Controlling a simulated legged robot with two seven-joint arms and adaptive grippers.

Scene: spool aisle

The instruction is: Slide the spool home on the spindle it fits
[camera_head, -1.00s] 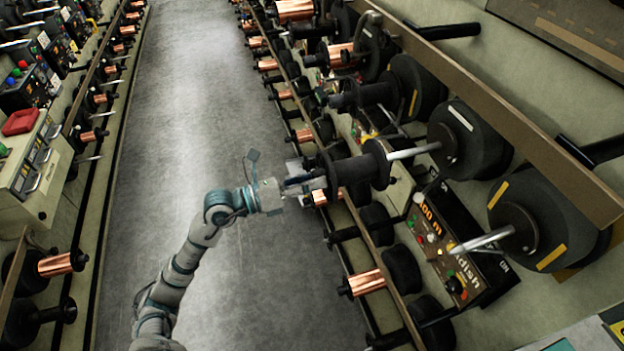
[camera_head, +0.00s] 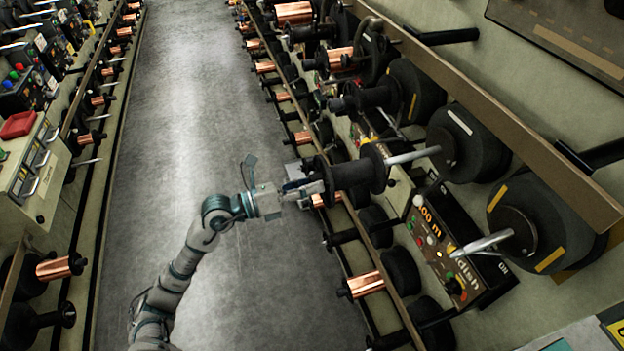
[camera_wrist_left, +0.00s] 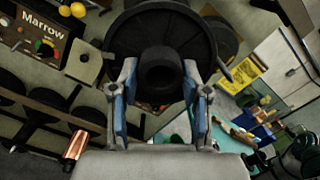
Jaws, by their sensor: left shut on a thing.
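A black spool (camera_head: 352,173) with wide end flanges is held above the right-hand rack. My left gripper (camera_head: 312,188) is shut on its near end. In the left wrist view the fingers (camera_wrist_left: 160,92) close on both sides of the spool's dark hub (camera_wrist_left: 162,70), with the round flange (camera_wrist_left: 158,28) behind. A bare silver spindle (camera_head: 412,156) points from a black disc towards the spool's far flange. Its tip lies at the flange edge; I cannot tell whether it is in the bore. Another bare silver spindle (camera_head: 482,243) is at lower right. My right gripper is not in view.
A long beige rail (camera_head: 500,123) runs above the spindles. A control box (camera_head: 448,245) with knobs sits below them. Several copper spools (camera_head: 366,284) line the lower rack. The grey aisle floor (camera_head: 180,130) is clear to the left.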

